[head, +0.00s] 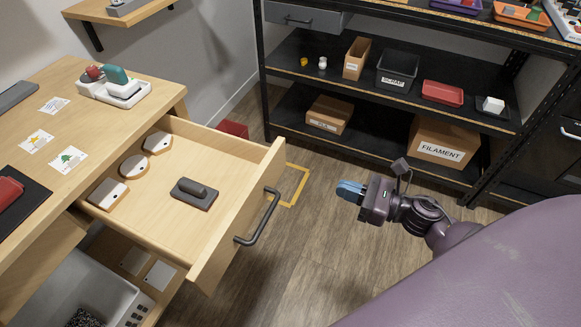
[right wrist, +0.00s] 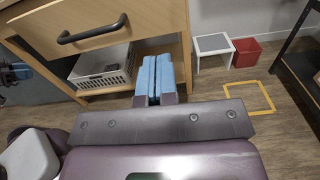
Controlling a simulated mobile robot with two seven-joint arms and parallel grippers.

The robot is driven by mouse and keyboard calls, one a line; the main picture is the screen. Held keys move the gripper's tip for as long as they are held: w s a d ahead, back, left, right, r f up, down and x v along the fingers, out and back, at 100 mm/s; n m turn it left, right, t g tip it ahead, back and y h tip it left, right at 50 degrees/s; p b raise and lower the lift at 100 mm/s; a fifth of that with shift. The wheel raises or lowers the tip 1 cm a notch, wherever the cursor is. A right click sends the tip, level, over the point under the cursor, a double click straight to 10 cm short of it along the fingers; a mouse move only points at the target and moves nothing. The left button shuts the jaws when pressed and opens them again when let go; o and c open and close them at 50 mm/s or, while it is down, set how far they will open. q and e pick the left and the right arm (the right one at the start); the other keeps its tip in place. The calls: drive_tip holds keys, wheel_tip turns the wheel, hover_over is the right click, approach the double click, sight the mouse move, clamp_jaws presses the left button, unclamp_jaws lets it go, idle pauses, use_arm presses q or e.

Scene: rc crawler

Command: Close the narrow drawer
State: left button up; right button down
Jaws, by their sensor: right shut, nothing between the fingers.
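The narrow drawer (head: 170,213) is pulled far out of the wooden desk (head: 40,140) in the head view. Its front panel with a dark bar handle (head: 259,218) faces right. Inside lie several white-topped blocks and a dark grey block with a raised grip (head: 195,193). My right gripper (head: 350,191), with blue fingers, is right of the drawer front, apart from the handle. It is shut and empty. In the right wrist view the fingers (right wrist: 155,78) are together, and the handle (right wrist: 93,31) is at the upper left.
A black shelf rack (head: 400,135) with bins and boxes stands at the back. A yellow floor outline (head: 297,186) and a red bin (head: 233,129) lie behind the drawer. A white basket (right wrist: 104,66) is under the desk. Floor between gripper and drawer front is clear.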

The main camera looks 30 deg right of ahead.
sight(278, 166)
drive_tip(key=x, duration=1.4)
drive_tip(key=shift+a, duration=0.1)
